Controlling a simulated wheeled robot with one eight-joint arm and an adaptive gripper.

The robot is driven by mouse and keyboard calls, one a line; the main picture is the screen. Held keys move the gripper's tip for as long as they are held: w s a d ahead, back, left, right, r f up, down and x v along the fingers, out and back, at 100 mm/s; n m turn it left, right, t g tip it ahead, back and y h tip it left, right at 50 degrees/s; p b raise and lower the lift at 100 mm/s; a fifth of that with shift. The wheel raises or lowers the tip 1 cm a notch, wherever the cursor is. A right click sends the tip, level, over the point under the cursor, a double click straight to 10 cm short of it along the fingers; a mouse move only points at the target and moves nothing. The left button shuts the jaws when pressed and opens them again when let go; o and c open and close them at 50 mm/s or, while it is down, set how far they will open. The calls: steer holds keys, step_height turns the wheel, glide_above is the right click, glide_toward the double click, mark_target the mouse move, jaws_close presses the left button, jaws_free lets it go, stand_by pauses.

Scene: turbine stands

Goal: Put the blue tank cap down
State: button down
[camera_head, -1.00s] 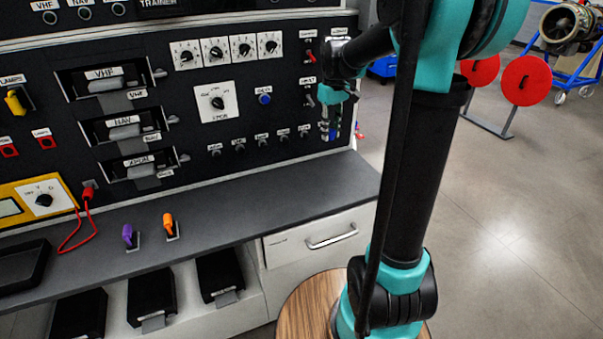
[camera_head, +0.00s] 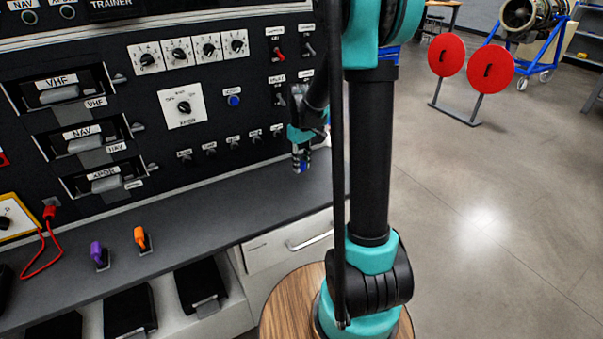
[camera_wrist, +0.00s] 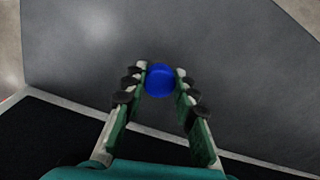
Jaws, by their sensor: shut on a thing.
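My gripper (camera_head: 301,160) hangs pointing down over the right end of the grey bench top (camera_head: 215,205), close to the trainer panel. It is shut on the blue tank cap (camera_wrist: 160,80), which sits between the fingertips in the wrist view. In the head view only a small bit of blue shows at the fingertips. The wrist view has the grey bench surface beyond the cap. I cannot tell whether the cap touches the bench.
The black trainer panel (camera_head: 190,140) rises behind the bench. Orange (camera_head: 141,238) and purple (camera_head: 98,254) handled pieces stand on the bench to the left, near a red cable (camera_head: 45,250). The bench between them and my gripper is clear. Red discs on a stand (camera_head: 490,62) are on the floor at right.

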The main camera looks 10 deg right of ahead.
mark_target(302, 172)
steer(key=shift+f, duration=2.05)
steer(key=shift+f, duration=0.1)
steer(key=c, duration=1.2)
jaws_free()
